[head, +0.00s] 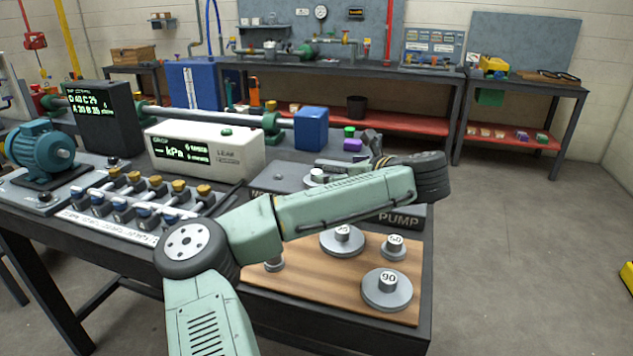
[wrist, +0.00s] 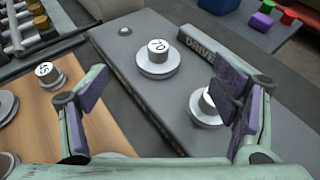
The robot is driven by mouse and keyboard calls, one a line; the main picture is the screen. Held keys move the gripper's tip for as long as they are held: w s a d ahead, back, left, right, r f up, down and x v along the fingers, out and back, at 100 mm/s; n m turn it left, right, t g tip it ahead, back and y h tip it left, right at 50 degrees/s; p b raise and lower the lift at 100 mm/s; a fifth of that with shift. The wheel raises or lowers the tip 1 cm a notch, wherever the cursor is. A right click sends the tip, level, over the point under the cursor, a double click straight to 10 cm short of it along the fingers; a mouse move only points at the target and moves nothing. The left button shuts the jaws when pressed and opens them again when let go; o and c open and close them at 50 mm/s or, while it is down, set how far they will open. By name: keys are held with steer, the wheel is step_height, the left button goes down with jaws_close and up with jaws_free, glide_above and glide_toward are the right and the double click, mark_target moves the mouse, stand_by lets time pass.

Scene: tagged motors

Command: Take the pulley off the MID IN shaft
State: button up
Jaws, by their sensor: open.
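My gripper (wrist: 164,92) is open and empty, its purple-padded fingers spread wide over a grey plate (wrist: 135,85). In the head view my gripper (head: 350,163) is partly hidden by my arm. A grey pulley (wrist: 157,60) with a white numbered cap stands on the plate beyond the fingertips, between them in the picture. A second pulley (wrist: 203,112) on the plate is partly hidden behind the right finger. One capped pulley (head: 317,176) shows on the plate in the head view. The MID IN label is not readable, so I cannot tell which pulley is on that shaft.
A wooden board (head: 330,298) at the front right holds several loose pulleys, including one marked 90 (head: 388,289). Labels read DRIVE (wrist: 200,45) and PUMP (head: 398,219). A row of valves (head: 140,198), a white meter box (head: 205,148) and a blue block (head: 311,128) stand around the plate.

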mark_target(316, 171)
steer(key=p+x, duration=0.1)
steer(key=x, duration=0.4)
steer(key=shift+s+a, duration=0.15)
steer(key=shift+p+x, duration=1)
steer(key=shift+x, duration=1.95)
steer(key=shift+c, duration=0.3)
steer(key=c, duration=1.7)
steer(key=shift+r, duration=0.1)
